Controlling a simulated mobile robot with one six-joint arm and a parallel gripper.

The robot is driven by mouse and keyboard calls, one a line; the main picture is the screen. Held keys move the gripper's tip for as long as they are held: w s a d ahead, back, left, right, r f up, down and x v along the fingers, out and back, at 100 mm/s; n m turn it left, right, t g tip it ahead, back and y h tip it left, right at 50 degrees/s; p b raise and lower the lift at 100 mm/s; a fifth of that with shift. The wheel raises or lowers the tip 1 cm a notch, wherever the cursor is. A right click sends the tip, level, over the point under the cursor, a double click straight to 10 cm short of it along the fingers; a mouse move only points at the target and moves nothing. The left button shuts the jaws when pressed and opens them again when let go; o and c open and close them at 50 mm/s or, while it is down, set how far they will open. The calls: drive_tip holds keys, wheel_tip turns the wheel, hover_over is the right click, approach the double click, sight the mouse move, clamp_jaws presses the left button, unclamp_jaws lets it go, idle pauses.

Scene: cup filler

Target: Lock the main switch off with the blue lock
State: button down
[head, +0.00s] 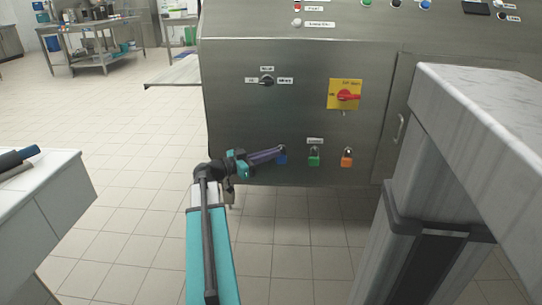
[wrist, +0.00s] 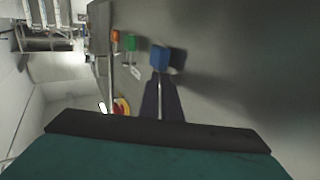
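The blue lock (head: 282,158) is at the left end of a row of padlocks low on the steel machine front. My gripper (head: 272,156) reaches it from the left, fingertips at the lock. In the wrist view the blue lock (wrist: 160,56) sits just beyond the tips of the dark fingers (wrist: 161,90), which lie close together with a thin gap. Whether they grip the lock is unclear. The main switch (head: 347,96) has a red handle on a yellow plate, above and to the right of the locks. The switch (wrist: 121,106) is partly seen in the wrist view.
A green lock (head: 314,158) and an orange lock (head: 347,159) hang to the right of the blue one. A black selector knob (head: 267,81) is higher on the panel. A grey table (head: 500,105) stands close on the right, and a white cabinet (head: 40,200) on the left.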

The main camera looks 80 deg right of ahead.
drive_tip(key=shift+f+b, duration=0.2)
drive_tip(key=shift+b, duration=0.15)
drive_tip(key=c, duration=2)
unclamp_jaws()
drive_tip(key=shift+d, duration=0.1)
drive_tip(key=shift+w+r+p, duration=0.1)
drive_tip(key=shift+r+p, duration=0.1)
drive_tip(key=shift+p, duration=0.7)
drive_tip(key=b+v, duration=0.5)
drive_tip(key=v, duration=0.8)
drive_tip(key=shift+w+a+f, duration=0.15)
drive_tip(key=shift+w+a, duration=0.1)
drive_tip(key=shift+a, duration=0.1)
